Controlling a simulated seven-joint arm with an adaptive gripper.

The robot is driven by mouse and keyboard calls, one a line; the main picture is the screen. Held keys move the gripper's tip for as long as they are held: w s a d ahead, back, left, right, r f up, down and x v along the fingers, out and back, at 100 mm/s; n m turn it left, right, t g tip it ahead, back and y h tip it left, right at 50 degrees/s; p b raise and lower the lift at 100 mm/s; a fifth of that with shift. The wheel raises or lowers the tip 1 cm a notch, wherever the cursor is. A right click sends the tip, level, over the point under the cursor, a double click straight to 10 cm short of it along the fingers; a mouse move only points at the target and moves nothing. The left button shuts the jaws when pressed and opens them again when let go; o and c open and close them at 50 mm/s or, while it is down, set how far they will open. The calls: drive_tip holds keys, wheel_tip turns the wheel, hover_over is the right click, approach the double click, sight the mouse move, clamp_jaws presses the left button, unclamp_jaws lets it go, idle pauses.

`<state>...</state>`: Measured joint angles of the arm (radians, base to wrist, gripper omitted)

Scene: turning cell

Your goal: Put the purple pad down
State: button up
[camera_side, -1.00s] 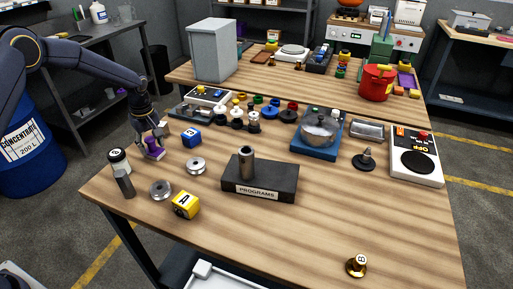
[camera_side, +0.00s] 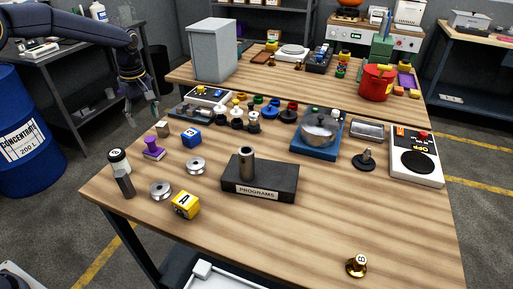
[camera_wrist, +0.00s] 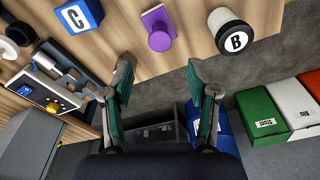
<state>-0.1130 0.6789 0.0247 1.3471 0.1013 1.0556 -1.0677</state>
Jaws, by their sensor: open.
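The purple pad (camera_side: 153,149) rests on the wooden table near its left edge, between the blue block marked C (camera_side: 191,137) and the black-and-white cylinder (camera_side: 118,161). It also shows in the wrist view (camera_wrist: 159,32), at the top middle, with a knob or stem on it. My gripper (camera_side: 141,115) is raised above and behind the pad, near the table's back left edge. In the wrist view my gripper (camera_wrist: 157,75) has its fingers wide apart with nothing between them. It is clear of the pad.
A small tan block (camera_side: 162,129) stands just behind the pad. A dark PROGRAMS block (camera_side: 260,180) stands at the middle. The table's front right is mostly clear.

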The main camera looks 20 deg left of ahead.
drive_tip(key=s+d+r+m+t, duration=0.1)
drive_tip(key=s+d+r+m, duration=0.2)
drive_tip(key=s+r, duration=0.4)
drive_tip(key=s+d+r+m+t, duration=0.2)
drive_tip(key=s+r+m, duration=0.1)
drive_tip(key=s+r, duration=0.4)
drive_tip(key=s+d+m+t, duration=0.1)
drive_tip(key=s+d+m, duration=0.1)
drive_tip(key=s, duration=0.6)
drive_tip(key=s+d+f+m+t+h, duration=0.1)
drive_tip(key=s+m, duration=0.4)
drive_tip(key=s, duration=0.4)
drive_tip(key=shift+d+f, duration=0.25)
drive_tip(key=shift+d, duration=0.15)
drive_tip(key=shift+o, duration=0.3)
